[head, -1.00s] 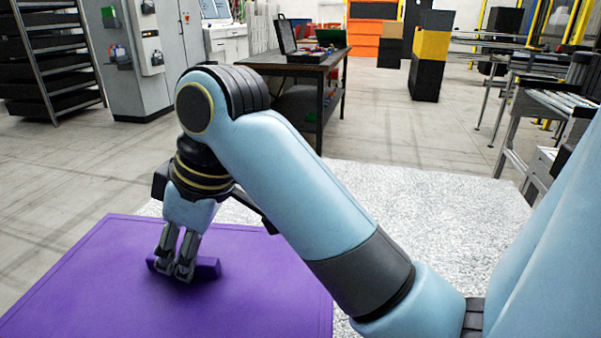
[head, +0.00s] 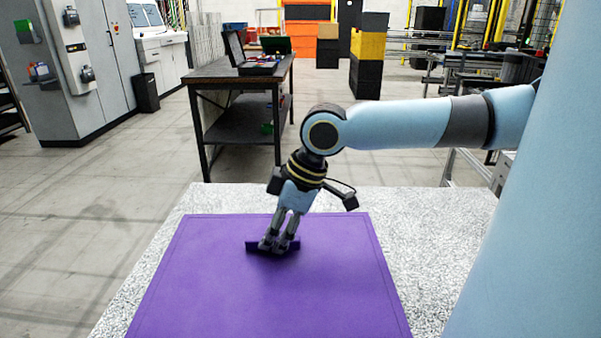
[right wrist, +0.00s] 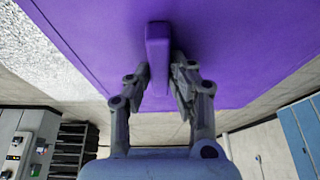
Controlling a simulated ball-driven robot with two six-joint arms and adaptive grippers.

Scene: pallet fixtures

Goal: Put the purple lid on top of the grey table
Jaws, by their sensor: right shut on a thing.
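The purple lid (head: 265,295), a flat panel with a raised bar handle, shows in the head view over the speckled grey table (head: 440,230). It covers much of the table top, and bare table shows at its left, far and right sides. I cannot tell whether the lid touches the table. My right gripper (head: 275,246) is shut on the lid's handle. In the right wrist view the handle (right wrist: 157,45) lies between the fingers (right wrist: 158,82), and the table (right wrist: 40,50) shows beyond the lid's left edge. My left gripper is out of view.
A dark workbench (head: 240,72) with an open case stands beyond the table. Grey cabinets (head: 90,60) stand at the left, and stacked black and yellow crates (head: 368,58) farther back. Open floor (head: 90,220) lies left of the table.

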